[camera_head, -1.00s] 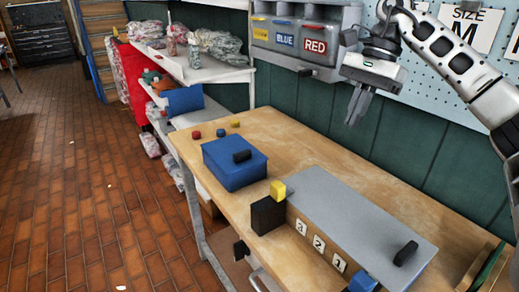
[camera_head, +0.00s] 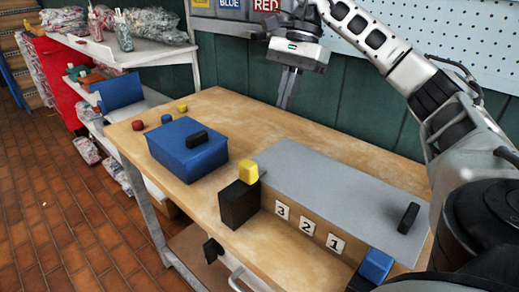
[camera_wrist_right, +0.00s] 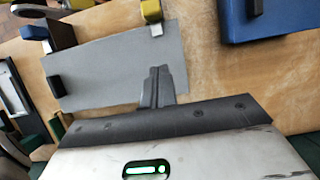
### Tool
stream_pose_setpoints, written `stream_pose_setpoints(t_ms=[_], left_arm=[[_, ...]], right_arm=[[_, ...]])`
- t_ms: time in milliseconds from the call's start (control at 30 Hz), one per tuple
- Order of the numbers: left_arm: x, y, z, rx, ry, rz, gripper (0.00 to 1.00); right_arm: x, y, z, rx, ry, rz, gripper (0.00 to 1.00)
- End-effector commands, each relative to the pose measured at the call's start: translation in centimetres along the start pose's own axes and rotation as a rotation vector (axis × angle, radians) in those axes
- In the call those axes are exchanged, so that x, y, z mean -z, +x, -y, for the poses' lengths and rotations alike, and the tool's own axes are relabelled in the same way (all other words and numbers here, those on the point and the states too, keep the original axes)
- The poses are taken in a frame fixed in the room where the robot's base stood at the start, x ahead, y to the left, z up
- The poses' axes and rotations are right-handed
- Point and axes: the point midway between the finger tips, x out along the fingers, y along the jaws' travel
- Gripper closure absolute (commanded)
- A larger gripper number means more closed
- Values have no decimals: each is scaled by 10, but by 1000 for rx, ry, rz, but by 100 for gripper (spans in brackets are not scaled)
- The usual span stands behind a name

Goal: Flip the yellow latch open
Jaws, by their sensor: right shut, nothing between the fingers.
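The yellow latch (camera_head: 248,173) is a small yellow block on top of a black post (camera_head: 239,203), at the left end of a long box with a grey lid (camera_head: 335,186). The latch also shows in the right wrist view (camera_wrist_right: 151,11), near the top edge. My right gripper (camera_head: 285,104) hangs above the back of the workbench, behind the grey lid and apart from the latch. Its fingers (camera_wrist_right: 157,75) are together and empty. My left gripper is not in view.
A blue box (camera_head: 187,152) with a black handle stands left of the latch. A blue block (camera_head: 376,266) sits at the front right of the long box, whose front carries number tags 3, 2, 1. Small red and yellow blocks lie at the bench's (camera_head: 230,110) far left.

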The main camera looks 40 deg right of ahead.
Motion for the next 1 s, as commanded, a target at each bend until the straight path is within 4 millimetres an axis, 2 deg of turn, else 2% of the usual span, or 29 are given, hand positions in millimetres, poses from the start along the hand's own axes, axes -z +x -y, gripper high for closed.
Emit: stream_pose_setpoints(t_ms=[167,533,600,700,1000], left_arm=[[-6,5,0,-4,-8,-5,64],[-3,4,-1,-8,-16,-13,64],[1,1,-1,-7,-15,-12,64],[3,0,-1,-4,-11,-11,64],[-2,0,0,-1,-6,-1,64]], right_arm=[[2,27,-1,-6,2,-1,100],[1,101,-2,-4,1,0,100],[-14,101,0,-1,-5,0,100],[-26,107,0,-2,-3,0,100],[-38,112,0,-1,0,1,100]])
